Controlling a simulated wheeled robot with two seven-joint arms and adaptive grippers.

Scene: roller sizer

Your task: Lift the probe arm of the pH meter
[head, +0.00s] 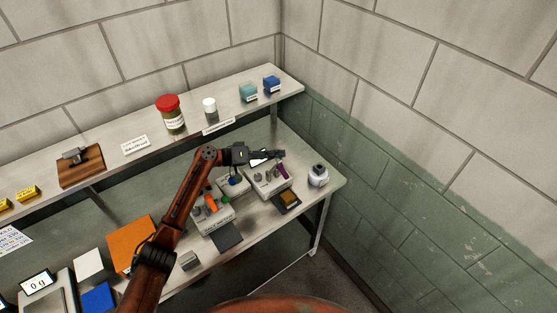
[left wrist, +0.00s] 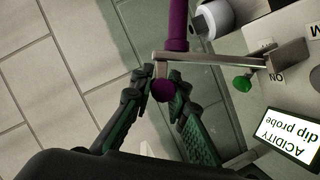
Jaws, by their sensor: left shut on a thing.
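The pH meter (head: 268,184) stands on the lower bench toward its right end. Its display (left wrist: 288,133) reads "ACIDITY dip probe" in the left wrist view. A thin metal probe arm (left wrist: 215,60) runs out from a bracket on the meter. It carries a purple probe (left wrist: 178,25), also visible in the head view (head: 284,172). A purple knob (left wrist: 163,91) is at the arm's free end. My left gripper (left wrist: 164,84) is shut on this knob, with a finger on either side. It also shows above the meter in the head view (head: 277,154).
A green knob (left wrist: 242,83) is on the meter near the probe arm. A white-grey jar (head: 318,175) stands right of the meter. Another instrument (head: 214,217) stands to the left. An upper shelf (head: 190,124) with jars and boxes runs behind. Walls close off the back and right.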

